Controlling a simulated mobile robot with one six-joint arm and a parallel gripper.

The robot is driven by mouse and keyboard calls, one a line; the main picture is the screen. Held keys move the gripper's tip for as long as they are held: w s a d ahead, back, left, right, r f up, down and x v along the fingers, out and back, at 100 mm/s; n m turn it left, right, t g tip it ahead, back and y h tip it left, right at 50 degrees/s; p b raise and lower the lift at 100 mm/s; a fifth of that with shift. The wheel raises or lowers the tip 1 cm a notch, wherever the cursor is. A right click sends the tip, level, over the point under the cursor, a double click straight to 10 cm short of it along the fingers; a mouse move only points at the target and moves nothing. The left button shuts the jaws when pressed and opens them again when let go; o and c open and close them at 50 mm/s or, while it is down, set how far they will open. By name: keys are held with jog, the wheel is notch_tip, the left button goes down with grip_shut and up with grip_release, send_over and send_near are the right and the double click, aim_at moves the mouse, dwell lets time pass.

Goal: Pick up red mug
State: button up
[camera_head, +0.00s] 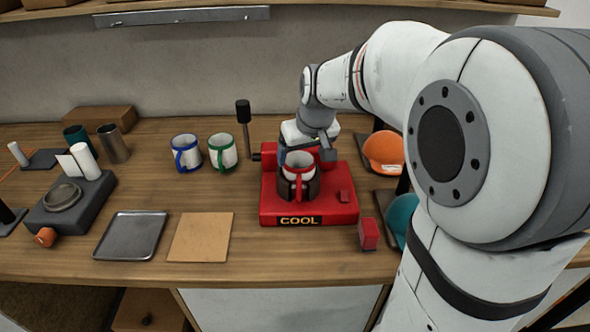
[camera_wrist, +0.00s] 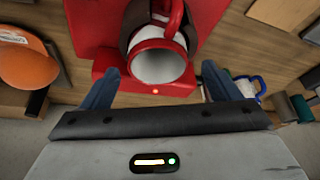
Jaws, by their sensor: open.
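The red mug (camera_head: 298,167), white with a red rim and red handle, stands upright in the dark holder of a red press (camera_head: 335,208) marked "COOL". In the wrist view the red mug (camera_wrist: 160,64) shows its open mouth toward me, with its handle at the top. My gripper (camera_head: 305,148) is just behind and above the mug in the head view. In the wrist view my gripper (camera_wrist: 160,82) has its two blue fingers apart, one on each side below the mug's rim, with nothing between them. Whether the fingers touch the mug cannot be told.
A blue-rimmed mug (camera_head: 186,153) and a green-rimmed mug (camera_head: 223,151) stand left of the press, near its black-knobbed lever (camera_head: 243,112). An orange cap (camera_head: 384,152) is at the right. A metal tray (camera_head: 130,236) and a tan board (camera_head: 201,237) lie at front left.

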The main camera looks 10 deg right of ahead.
aim_at(302, 161)
jog(key=shift+o, duration=0.8)
jog(key=x, duration=0.4)
jog(key=shift+w+d+f, duration=0.15)
jog(key=shift+f, duration=0.1)
jog(key=c, duration=1.6)
jog(key=shift+r, duration=0.15)
jog(key=shift+c, duration=1)
